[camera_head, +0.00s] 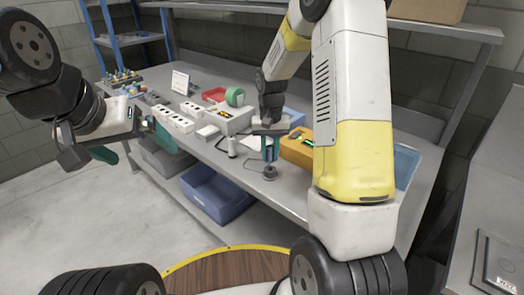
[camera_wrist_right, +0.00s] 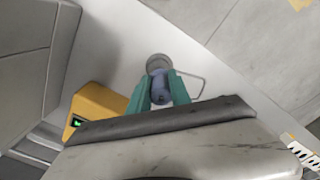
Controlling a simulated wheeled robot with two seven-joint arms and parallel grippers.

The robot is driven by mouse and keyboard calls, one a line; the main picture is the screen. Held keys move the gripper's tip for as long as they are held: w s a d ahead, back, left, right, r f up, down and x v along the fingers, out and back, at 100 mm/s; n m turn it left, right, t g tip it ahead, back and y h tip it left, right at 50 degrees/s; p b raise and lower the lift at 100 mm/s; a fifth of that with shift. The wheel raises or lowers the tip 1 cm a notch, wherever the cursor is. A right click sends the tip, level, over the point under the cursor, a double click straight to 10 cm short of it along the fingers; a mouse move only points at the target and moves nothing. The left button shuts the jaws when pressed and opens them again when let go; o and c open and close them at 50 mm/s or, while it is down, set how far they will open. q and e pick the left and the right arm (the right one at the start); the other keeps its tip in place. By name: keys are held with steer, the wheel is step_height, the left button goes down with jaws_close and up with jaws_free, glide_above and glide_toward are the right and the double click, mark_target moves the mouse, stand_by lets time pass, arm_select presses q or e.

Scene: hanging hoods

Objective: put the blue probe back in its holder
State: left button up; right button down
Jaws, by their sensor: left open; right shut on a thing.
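My right gripper (camera_head: 266,146) is over the workbench, with its green fingers shut on the blue probe (camera_head: 268,154). In the right wrist view the probe (camera_wrist_right: 158,90) sits between the two fingertips (camera_wrist_right: 158,97). A small grey round piece (camera_head: 270,172), which looks like the holder, is on the bench just below the probe. In the wrist view this round piece (camera_wrist_right: 157,61) lies right beyond the probe's end and partly overlaps it; I cannot tell whether they touch. My left gripper (camera_head: 134,147) is open and empty, off the bench's left edge.
A yellow meter box (camera_head: 297,148) stands close to the right of the probe. A thin wire loop (camera_wrist_right: 192,84) lies beside the round piece. White power strips (camera_head: 175,119), a grey box (camera_head: 226,120) and a red tray (camera_head: 214,95) are further left. A blue bin (camera_head: 215,197) is below.

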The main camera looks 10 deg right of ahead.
mark_target(270, 160)
steer(key=shift+d+f, duration=0.15)
steer(key=shift+f, duration=1.6)
steer(key=shift+f, duration=0.1)
steer(key=c, duration=1.2)
jaws_free()
steer(key=shift+f, duration=0.1)
